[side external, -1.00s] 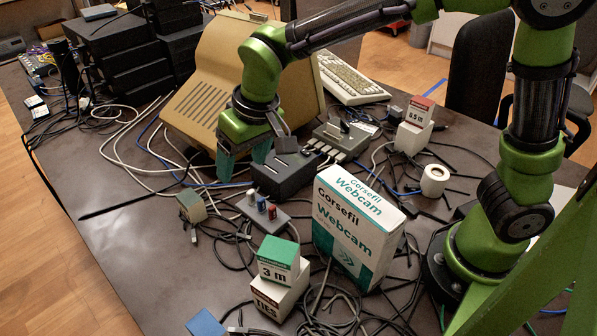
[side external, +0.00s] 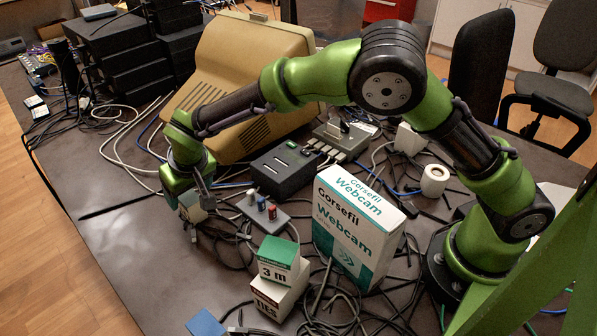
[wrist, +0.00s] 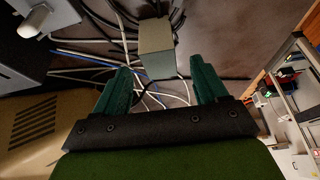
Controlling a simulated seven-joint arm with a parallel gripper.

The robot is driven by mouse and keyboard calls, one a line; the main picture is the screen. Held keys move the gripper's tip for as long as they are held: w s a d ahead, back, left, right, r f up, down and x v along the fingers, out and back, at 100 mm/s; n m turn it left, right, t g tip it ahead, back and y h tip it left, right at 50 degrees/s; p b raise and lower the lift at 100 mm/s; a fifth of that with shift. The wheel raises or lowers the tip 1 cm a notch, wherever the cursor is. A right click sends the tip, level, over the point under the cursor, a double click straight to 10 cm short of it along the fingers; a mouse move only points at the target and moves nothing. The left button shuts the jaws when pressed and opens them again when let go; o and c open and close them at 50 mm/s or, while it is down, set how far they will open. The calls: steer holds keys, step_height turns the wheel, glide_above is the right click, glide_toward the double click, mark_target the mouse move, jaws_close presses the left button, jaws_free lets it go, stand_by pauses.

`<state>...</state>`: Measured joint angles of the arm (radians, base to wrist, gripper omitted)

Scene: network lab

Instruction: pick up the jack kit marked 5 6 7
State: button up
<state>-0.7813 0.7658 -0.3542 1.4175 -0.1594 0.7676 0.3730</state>
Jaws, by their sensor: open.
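No marking 5 6 7 is readable in either view, so I cannot tell for sure which thing is the jack kit. A small beige and grey-green box (side external: 192,208) stands on the left of the table, with cables beside it. My gripper (side external: 186,193) is just above and behind this box. In the wrist view the box (wrist: 156,42) lies ahead of the gap between my open green fingers (wrist: 160,74). Nothing is held. The box's printed face, if any, is hidden.
A grey switch block (side external: 262,212) and a black device (side external: 284,170) stand to the right. A Webcam box (side external: 345,232), a 3 m box (side external: 277,262) and a TIES box (side external: 272,298) are nearer the front. Loose cables spread around.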

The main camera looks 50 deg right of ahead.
mark_target(189, 198)
steer(key=shift+x, duration=3)
steer(key=c, duration=1.1)
